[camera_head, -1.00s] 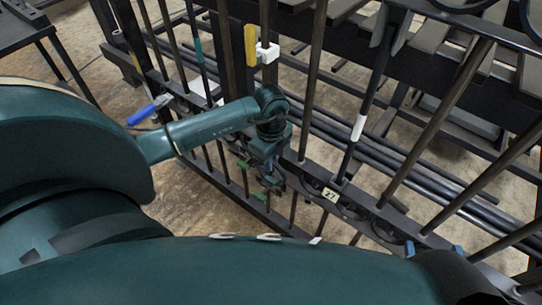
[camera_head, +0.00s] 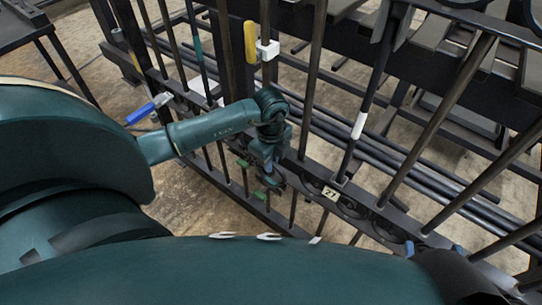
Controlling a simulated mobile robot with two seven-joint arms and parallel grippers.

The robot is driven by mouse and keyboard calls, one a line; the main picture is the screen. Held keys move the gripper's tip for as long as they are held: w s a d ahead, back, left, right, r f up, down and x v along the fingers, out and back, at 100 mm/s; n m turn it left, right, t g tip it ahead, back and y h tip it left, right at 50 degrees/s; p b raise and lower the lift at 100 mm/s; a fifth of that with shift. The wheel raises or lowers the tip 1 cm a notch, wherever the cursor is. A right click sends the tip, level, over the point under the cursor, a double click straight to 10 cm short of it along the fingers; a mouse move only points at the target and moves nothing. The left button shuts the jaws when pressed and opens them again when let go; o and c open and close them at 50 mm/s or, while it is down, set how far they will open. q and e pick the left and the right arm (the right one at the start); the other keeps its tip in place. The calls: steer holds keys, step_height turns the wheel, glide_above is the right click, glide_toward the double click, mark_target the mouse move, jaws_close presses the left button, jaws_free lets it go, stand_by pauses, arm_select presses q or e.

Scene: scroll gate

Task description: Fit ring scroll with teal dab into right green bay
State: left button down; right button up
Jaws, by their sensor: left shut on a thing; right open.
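My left gripper (camera_head: 272,180) points down at the gate's lower rail, beside the upright bars. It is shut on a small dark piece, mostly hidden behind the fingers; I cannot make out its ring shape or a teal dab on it. Small green parts show on the rail left of the gripper: an upper one (camera_head: 243,163) and a lower one (camera_head: 260,196). Which bay each belongs to is unclear. My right gripper is not in view.
The dark gate (camera_head: 310,85) has several upright bars close around my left arm. Dark scrolls and a "27" tag (camera_head: 330,194) sit on the rail to the right. A yellow handle (camera_head: 250,42) and a blue handle (camera_head: 148,109) stick out. Loose bars lie behind.

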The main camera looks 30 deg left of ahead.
arm_select(q)
steer(key=shift+f+b, duration=0.35)
steer(key=shift+f, duration=0.35)
arm_select(e)
steer(key=shift+f, duration=0.35)
arm_select(q)
steer(key=c, duration=1.4)
jaws_free()
step_height(320, 180, up, 13)
steer(key=p, duration=0.4)
arm_select(e)
steer(key=g, duration=0.1)
steer(key=s+m+g+h, duration=0.1)
steer(key=shift+d+r+g, duration=0.2)
steer(key=shift+d+g, duration=0.1)
steer(key=shift+d, duration=0.05)
arm_select(q)
steer(key=shift+r, duration=0.1)
